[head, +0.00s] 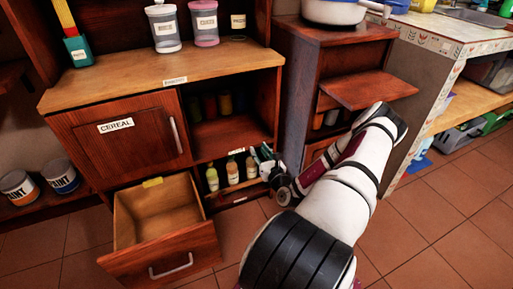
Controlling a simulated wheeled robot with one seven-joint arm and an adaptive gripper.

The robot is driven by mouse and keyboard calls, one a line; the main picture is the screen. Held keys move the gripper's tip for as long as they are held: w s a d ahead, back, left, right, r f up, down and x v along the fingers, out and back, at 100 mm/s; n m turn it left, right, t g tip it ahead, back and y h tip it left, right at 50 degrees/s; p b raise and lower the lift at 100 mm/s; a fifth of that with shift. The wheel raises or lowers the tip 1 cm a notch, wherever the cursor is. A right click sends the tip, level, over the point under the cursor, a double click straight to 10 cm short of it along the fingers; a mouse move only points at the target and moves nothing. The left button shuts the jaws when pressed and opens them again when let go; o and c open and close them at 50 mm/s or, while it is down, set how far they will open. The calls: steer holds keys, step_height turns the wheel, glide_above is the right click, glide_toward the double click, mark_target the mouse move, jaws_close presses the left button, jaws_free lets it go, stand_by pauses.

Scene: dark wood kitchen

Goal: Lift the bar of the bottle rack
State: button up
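The bottle rack (240,186) is the low open compartment at the right of the wooden cabinet. Several small bottles (232,172) with pale labels stand upright in it. A thin bar seems to run across the front of the bottles, but it is too small to make out clearly, and its right end is hidden behind my gripper. My gripper (267,168) is at the right end of the rack, close in front of it. Whether it touches the bar cannot be told. Its fingers are small and partly hidden, so their opening is unclear.
An open, empty drawer (197,242) juts out left of the rack, below the shut cereal door (133,138). A small flap or shelf (367,90) sticks out from the right cabinet above my forearm. The tiled floor (440,245) at right is clear.

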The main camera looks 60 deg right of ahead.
steer(key=v, duration=0.9)
steer(key=shift+s, duration=0.1)
